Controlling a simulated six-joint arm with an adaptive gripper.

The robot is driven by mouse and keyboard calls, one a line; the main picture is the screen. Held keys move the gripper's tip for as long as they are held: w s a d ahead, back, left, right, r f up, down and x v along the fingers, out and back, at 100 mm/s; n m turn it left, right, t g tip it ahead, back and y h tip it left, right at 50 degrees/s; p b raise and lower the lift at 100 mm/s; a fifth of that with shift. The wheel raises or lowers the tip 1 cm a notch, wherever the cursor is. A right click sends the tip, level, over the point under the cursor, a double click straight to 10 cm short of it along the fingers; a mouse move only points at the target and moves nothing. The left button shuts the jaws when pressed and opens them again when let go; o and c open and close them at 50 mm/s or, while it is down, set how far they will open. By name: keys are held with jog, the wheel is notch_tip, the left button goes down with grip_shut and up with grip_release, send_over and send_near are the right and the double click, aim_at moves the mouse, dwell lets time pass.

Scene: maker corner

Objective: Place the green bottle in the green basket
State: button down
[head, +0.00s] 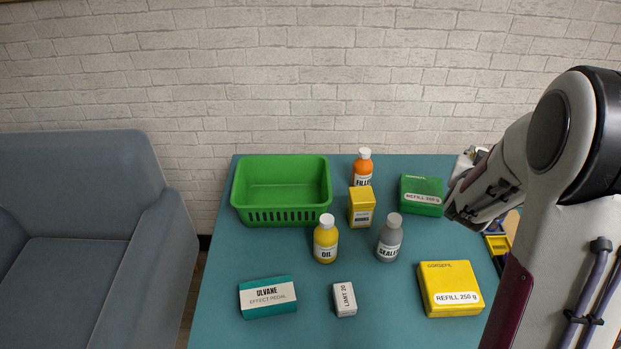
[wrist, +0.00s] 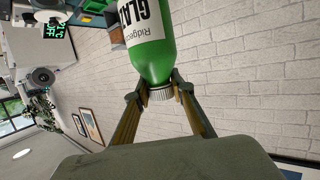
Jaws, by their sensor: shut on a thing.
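The green bottle (wrist: 153,62) with a white label shows in the wrist view. My gripper (wrist: 162,93) is shut on its grey ridged cap, with one finger on each side. The bottle's far end runs out of the top of that view. In the head view I cannot make out the bottle or my fingertips; my arm fills the right side. The green basket (head: 285,215) stands at the back left of the teal table and looks empty.
On the table (head: 230,255) stand an orange bottle (head: 362,168), yellow carton (head: 361,208), yellow bottle (head: 326,240), grey bottle (head: 389,240), green box (head: 422,190), yellow box (head: 450,285), teal box (head: 267,297) and small white box (head: 344,299). A blue sofa (head: 80,240) is left.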

jog(key=w+a+n+t+y, duration=0.1)
jog(key=w+a+n+y, duration=0.35)
jog(key=a, duration=0.85)
jog(key=w+a+n+t+y, duration=0.15)
jog(key=w+a, duration=0.55)
jog(key=a, duration=0.7)
jog(key=a+n+y, duration=0.3)
jog(key=a+y, duration=0.2)
jog(key=a, duration=1.5)
jog(key=shift+g, duration=0.45)
jog(key=shift+w+a+f, duration=0.1)
jog(key=shift+f, duration=1.15)
jog(key=shift+w+a+f, duration=0.1)
jog(key=shift+f, duration=1.15)
notch_tip(320, 180, down, 6)
jog(key=shift+f, duration=0.15)
